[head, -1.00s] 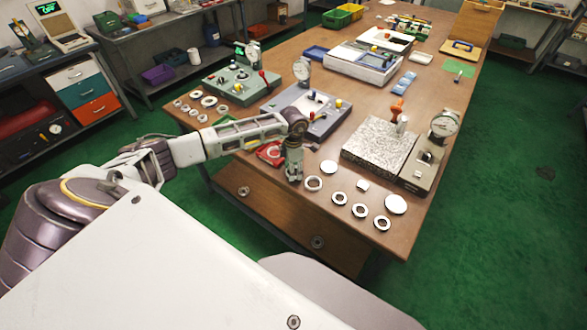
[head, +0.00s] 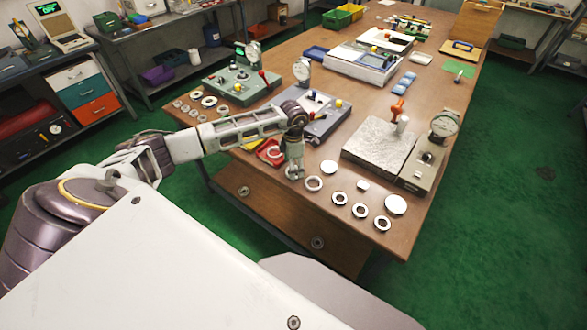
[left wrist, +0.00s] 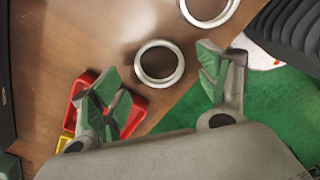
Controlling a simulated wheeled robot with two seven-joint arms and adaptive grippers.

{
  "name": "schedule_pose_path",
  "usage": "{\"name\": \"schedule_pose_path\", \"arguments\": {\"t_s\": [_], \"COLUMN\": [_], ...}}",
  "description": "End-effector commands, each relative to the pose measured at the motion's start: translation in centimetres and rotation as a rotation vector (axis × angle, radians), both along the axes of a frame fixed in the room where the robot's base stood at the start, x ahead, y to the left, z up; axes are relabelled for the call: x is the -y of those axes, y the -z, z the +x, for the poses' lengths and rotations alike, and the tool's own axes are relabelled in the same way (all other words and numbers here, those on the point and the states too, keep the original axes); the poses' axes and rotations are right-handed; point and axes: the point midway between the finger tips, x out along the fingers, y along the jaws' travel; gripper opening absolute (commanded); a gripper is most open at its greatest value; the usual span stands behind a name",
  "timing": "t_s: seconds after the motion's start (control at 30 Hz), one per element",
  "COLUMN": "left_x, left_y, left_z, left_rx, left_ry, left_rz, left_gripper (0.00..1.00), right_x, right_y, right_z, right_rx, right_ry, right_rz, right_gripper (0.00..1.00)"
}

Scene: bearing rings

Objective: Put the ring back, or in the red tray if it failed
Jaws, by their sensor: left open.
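A steel ring (head: 293,177) lies on the table near its front edge, just right of the red tray (head: 262,149). In the left wrist view, this ring (left wrist: 159,82) lies flat between and beyond my fingertips, with bare table through its hole. My left gripper (head: 294,166) points down over it; its fingers (left wrist: 160,78) are apart and hold nothing. The red tray (left wrist: 138,112) is partly hidden behind one finger, with something yellow beside it. Another ring (head: 314,189) lies close to the right; part of it (left wrist: 190,17) shows in the left wrist view. My right gripper is out of view.
Several more rings and discs (head: 396,204) lie to the right along the front edge. A grey granite plate (head: 375,150) and a dial gauge stand (head: 420,172) are behind them. A grey-blue fixture (head: 325,124) with a dial stands behind my gripper.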

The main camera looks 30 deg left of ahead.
Motion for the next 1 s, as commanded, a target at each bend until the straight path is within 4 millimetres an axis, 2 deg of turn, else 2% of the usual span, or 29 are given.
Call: {"name": "schedule_pose_path", "arguments": {"t_s": [0.53,0.73,1.0], "left_x": [0.0,-0.1,0.0], "left_y": [-8.0,-9.5,-9.8], "left_z": [0.1,0.1,0.1], "left_rx": [0.004,0.002,0.001], "left_ry": [-0.001,-0.001,-0.001], "left_rz": [0.000,0.001,0.000], "left_gripper": [0.75,0.75,0.75], "right_x": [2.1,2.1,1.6], "right_y": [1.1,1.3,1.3], "right_z": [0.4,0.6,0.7], "right_rx": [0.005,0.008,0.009], "right_ry": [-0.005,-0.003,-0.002], "right_rz": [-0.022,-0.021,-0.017], "right_gripper": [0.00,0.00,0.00]}}
